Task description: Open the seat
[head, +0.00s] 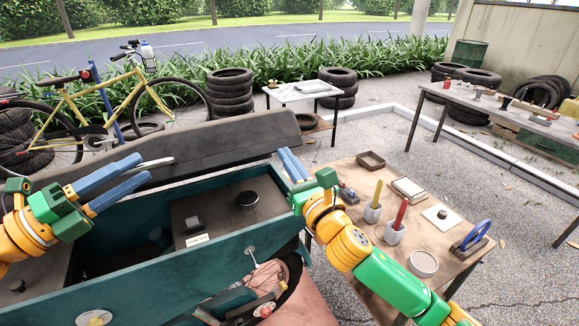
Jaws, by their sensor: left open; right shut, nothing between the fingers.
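The seat (225,147) is a long dark slab along the far side of the teal cart body (150,268). A pale curved bar (157,162) shows at the seat's near side, by the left fingertips. My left gripper (142,179) is open, with its blue fingers pointing right, in front of the seat; I cannot tell if it touches. My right gripper (287,162) is shut and empty, just below the seat's right end.
A wooden table (345,245) on the right holds cups with red and yellow handles, a tray and a blue-handled tool. A yellow bicycle (130,95) and tyre stacks (231,92) stand behind. A workbench (490,105) is at the far right. Open paving lies between the tables.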

